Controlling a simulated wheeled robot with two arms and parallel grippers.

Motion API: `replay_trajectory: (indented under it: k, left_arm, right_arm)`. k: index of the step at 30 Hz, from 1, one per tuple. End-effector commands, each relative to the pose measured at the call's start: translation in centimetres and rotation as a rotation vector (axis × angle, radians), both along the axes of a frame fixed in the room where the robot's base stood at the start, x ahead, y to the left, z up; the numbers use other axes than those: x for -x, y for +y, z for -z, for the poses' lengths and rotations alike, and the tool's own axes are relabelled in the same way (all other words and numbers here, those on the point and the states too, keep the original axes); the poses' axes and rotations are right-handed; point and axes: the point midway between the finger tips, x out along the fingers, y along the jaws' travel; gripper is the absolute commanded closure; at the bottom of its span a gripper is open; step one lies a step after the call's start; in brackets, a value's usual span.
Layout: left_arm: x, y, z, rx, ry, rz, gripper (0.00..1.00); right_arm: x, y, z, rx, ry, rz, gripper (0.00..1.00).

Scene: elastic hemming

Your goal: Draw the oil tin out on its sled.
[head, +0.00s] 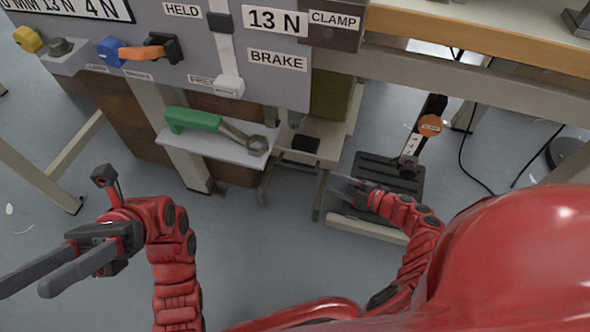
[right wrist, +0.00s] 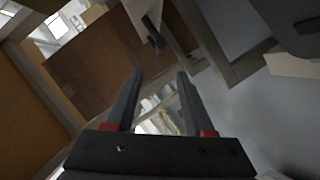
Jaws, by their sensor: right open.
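An olive-green box-like thing (head: 331,96), which looks like the oil tin, stands under the bench to the right of the grey panel. Its top is hidden by the bench. A cream sled-like piece (head: 325,130) lies below it, with a black block (head: 305,143) at its front. My right gripper (head: 335,182) is open and empty, below and to the right of the black block, apart from it. In the right wrist view its two fingers (right wrist: 159,75) are spread with nothing held between them. My left gripper (head: 22,290) is open and empty at the lower left.
A green-handled wrench (head: 195,121) lies on a small shelf (head: 225,149) left of the sled. A black pedal-like unit (head: 376,180) stands on the floor beside my right gripper. Bench legs (head: 180,140) and cables (head: 475,165) flank the space. Open floor (head: 260,240) lies in front.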

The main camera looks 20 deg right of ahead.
Motion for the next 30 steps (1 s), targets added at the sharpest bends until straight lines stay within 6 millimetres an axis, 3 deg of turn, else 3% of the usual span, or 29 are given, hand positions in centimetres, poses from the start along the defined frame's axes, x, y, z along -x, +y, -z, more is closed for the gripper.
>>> replay_trajectory:
  k: [5,11,21,30]
  left_arm:
    - [3.6,2.5,-0.2,0.116,-0.214,0.097,0.50]
    - [6.9,5.7,1.1,0.248,-0.447,0.223,0.50]
    - [10.2,10.5,6.6,0.428,-0.783,0.406,0.50]
    - [10.7,9.8,8.2,0.397,-0.633,0.237,0.50]
  right_arm:
    - [-2.0,1.6,0.8,0.000,-0.003,-0.001,0.47]
    - [-4.0,3.2,1.4,-0.002,-0.005,-0.003,0.47]
    - [-7.7,6.2,2.8,-0.001,-0.005,-0.003,0.47]
    - [-11.3,8.8,3.7,-0.001,-0.004,-0.002,0.47]
